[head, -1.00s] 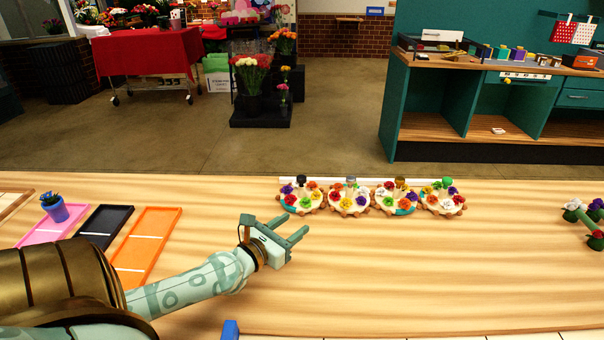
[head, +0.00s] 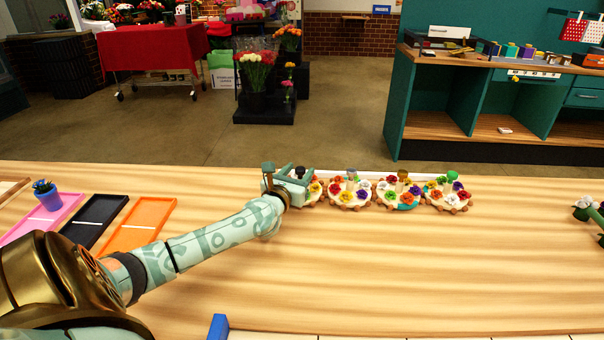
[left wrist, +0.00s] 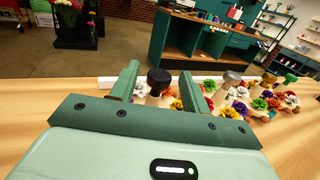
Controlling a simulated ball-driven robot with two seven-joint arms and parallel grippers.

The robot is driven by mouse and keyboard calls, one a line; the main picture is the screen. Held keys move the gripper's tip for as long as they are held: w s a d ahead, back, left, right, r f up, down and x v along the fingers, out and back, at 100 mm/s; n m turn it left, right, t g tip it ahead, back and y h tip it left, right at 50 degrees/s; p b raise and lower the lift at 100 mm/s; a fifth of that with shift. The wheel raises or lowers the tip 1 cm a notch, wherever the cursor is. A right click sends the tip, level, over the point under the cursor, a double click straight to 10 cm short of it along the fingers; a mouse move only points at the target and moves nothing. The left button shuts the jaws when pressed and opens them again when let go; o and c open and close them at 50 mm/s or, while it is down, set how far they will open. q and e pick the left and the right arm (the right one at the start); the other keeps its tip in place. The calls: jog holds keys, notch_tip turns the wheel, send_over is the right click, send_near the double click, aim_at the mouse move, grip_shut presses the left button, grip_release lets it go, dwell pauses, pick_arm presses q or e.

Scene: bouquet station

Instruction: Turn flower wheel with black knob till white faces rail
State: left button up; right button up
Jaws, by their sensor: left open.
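Several flower wheels stand in a row along a white rail (head: 345,172) at the back of the table. The leftmost wheel (head: 316,194) has the black knob (head: 300,170); in the left wrist view the black knob (left wrist: 158,80) stands on a pale post. My left gripper (head: 291,170) is over this wheel and hides much of it. Its fingers (left wrist: 160,88) are open, one on each side of the black knob, with a gap visible. My right gripper is not in view.
To the right are wheels with a grey knob (head: 351,174), a brown knob (head: 403,174) and a green knob (head: 452,174), close together. Pink (head: 42,220), black (head: 92,222) and orange (head: 138,224) trays lie left. The table front is mostly clear.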

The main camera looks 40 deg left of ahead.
pick_arm(q)
jog(key=shift+x, duration=0.9)
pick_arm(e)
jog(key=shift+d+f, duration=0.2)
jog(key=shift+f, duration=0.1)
pick_arm(q)
jog(key=c, duration=1)
jog(key=shift+o, duration=0.2)
jog(key=shift+f+m+t+h+b, duration=0.2)
jog(key=shift+m+h+b, duration=0.3)
jog(key=shift+h, duration=0.25)
jog(key=shift+f+m+t+h+b, duration=0.1)
jog(key=shift+m+t+h+b, duration=0.1)
jog(key=shift+m+h+b, duration=0.4)
jog(key=shift+h, duration=0.65)
jog(key=shift+r+m+h+b, duration=0.15)
jog(key=shift+m+h+b, duration=0.4)
jog(key=shift+m+h, duration=0.05)
jog(key=shift+r, duration=0.15)
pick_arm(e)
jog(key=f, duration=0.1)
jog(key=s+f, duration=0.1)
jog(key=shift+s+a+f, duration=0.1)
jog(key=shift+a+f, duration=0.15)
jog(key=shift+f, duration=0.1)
pick_arm(q)
jog(key=o, duration=1)
jog(key=shift+c, duration=0.2)
